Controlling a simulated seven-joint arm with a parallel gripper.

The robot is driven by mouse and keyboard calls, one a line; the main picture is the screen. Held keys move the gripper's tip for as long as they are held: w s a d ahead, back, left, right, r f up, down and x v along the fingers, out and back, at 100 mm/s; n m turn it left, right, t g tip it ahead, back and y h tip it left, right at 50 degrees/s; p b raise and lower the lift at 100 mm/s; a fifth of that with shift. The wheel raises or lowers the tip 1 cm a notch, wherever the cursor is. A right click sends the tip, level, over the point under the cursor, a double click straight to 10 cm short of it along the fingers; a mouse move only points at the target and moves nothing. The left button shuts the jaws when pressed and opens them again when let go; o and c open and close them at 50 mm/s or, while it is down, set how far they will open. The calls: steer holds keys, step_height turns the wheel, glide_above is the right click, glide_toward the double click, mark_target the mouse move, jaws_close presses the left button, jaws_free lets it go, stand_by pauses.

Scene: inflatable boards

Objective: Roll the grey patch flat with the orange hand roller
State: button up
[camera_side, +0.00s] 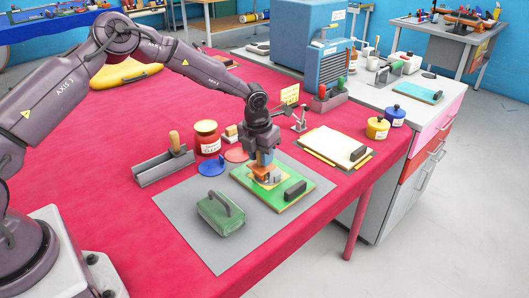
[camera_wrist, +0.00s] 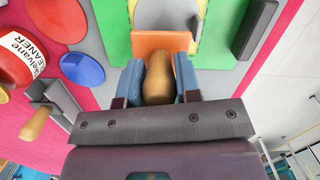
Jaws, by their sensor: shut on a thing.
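My gripper (camera_side: 264,158) is over the green board (camera_side: 299,202), which lies on a grey mat. In the wrist view its blue fingers (camera_wrist: 158,82) are shut on the wooden handle of the orange hand roller (camera_wrist: 150,42). The roller's orange head shows beyond the fingers, low over the board; I cannot tell whether it touches. A grey patch (camera_wrist: 178,14) with a yellow border shows just beyond the head, partly hidden by it. In the side view the gripper and roller hide most of the patch. A black block (camera_side: 295,189) sits on the board, right of the roller.
A green handled block (camera_side: 221,214) stands on the grey mat (camera_side: 225,256). Blue (camera_side: 211,167) and red discs, a red jar (camera_side: 207,138) and a grey tray (camera_side: 163,170) are at the back left. A white pad (camera_side: 335,146) lies at the right. The mat's front is clear.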

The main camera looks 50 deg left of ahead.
steer(key=shift+s, duration=0.4)
steer(key=shift+w, duration=2.95)
steer(key=shift+s, duration=2.95)
steer(key=shift+r, duration=3.55)
steer(key=shift+r, duration=0.1)
